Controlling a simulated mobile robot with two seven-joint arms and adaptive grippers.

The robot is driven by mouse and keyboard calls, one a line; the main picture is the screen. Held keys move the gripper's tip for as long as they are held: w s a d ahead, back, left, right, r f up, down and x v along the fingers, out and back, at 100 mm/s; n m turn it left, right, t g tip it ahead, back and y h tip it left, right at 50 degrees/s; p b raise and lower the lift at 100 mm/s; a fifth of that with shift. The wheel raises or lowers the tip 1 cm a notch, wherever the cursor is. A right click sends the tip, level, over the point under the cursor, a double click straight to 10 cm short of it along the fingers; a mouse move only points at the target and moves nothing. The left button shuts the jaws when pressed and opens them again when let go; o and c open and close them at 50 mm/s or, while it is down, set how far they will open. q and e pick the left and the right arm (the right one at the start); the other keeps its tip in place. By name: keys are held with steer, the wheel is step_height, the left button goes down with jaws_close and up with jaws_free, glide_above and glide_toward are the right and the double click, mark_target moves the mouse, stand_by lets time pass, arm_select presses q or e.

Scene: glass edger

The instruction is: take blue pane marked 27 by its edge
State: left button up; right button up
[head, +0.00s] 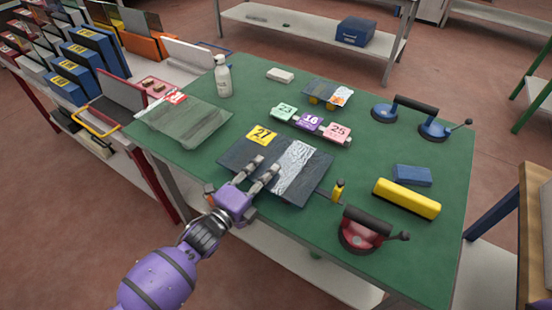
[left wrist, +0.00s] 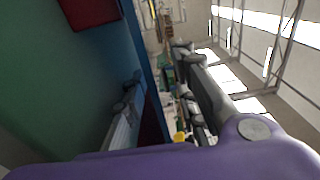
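The dark blue pane (head: 230,157) with the yellow label 27 (head: 261,135) lies on the green table (head: 215,82), near its front edge. A pale streaked strip (head: 297,165) shows on its right part. My left gripper (head: 262,173) is at the pane's near edge, its two fingers apart and reaching over the pane in the head view. My right gripper is not in view.
Number tags (head: 311,121) lie behind. A yellow-handled tool (head: 338,190), red suction cup (head: 362,232), yellow bar (head: 406,198), blue block (head: 412,175) and blue suction lifter (head: 415,110) lie right.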

arm_select(q)
steer(key=shift+w+d, duration=0.1)
steer(key=shift+w, duration=0.05)
jaws_close()
stand_by(0.4)
steer(key=shift+r, duration=0.15)
